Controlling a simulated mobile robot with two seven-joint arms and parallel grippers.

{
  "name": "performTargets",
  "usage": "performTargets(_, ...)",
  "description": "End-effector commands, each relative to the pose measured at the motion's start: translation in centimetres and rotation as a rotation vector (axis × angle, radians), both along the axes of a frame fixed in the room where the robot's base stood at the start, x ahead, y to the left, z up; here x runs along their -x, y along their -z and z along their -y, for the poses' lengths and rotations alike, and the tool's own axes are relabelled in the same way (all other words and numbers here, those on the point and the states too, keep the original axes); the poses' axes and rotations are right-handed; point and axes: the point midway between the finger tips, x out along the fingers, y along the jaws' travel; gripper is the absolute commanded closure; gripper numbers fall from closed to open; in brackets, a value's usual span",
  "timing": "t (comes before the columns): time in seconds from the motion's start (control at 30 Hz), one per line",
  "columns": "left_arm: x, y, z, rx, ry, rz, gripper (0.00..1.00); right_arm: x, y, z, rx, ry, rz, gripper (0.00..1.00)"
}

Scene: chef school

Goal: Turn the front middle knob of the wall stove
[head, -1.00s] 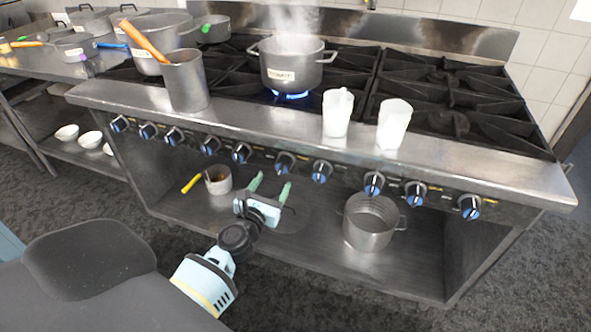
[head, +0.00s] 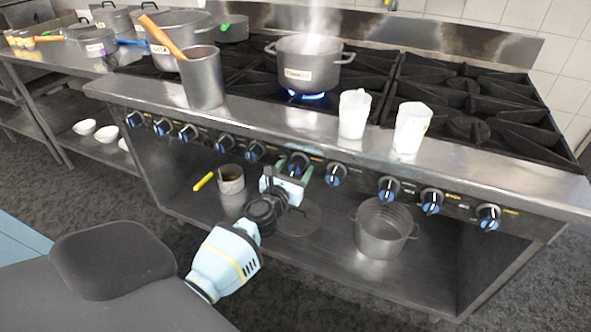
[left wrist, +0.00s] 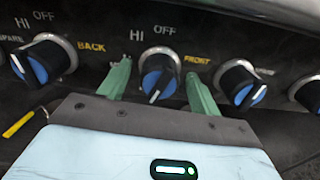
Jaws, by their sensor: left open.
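The wall stove (head: 400,172) has a row of black and blue knobs along its front panel. The front middle knob (head: 298,164) has a lit blue flame above it under the steaming pot. In the left wrist view this knob (left wrist: 158,75) has a label reading FRONT on its right, and its white pointer is tilted down. My left gripper (head: 288,170) is open, with one green finger on each side of the knob. In the left wrist view the fingers (left wrist: 157,88) flank the knob with visible gaps; contact is not clear. My right gripper is not in view.
A steaming pot (head: 307,64) stands on the lit burner. A metal container (head: 202,80) and white jugs (head: 354,113) stand on the front ledge. Neighbouring knobs sit close by (left wrist: 44,60), (left wrist: 240,85). A pot (head: 382,232) stands on the lower shelf.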

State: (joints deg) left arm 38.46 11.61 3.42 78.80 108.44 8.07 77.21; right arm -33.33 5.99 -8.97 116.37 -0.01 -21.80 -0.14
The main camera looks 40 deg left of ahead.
Motion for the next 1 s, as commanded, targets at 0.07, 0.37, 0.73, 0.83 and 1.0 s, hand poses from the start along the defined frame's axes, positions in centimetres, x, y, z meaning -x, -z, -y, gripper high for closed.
performTargets(0.07,-0.23,0.03,-0.06,0.0,0.0,0.0,0.37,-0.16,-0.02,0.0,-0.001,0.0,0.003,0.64)
performTargets(0.37,-0.29,-0.03,-0.07,0.0,0.001,0.0,0.42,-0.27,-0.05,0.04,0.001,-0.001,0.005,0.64)
performTargets(0.73,-0.28,-0.03,-0.05,-0.001,0.001,0.0,0.81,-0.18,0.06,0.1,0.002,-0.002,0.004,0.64)
performTargets(0.83,-0.28,-0.03,-0.05,-0.008,0.001,-0.002,0.81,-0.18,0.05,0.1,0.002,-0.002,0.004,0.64)
performTargets(1.0,-0.29,-0.05,-0.04,-0.049,0.001,-0.012,0.81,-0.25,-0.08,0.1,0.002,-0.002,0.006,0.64)
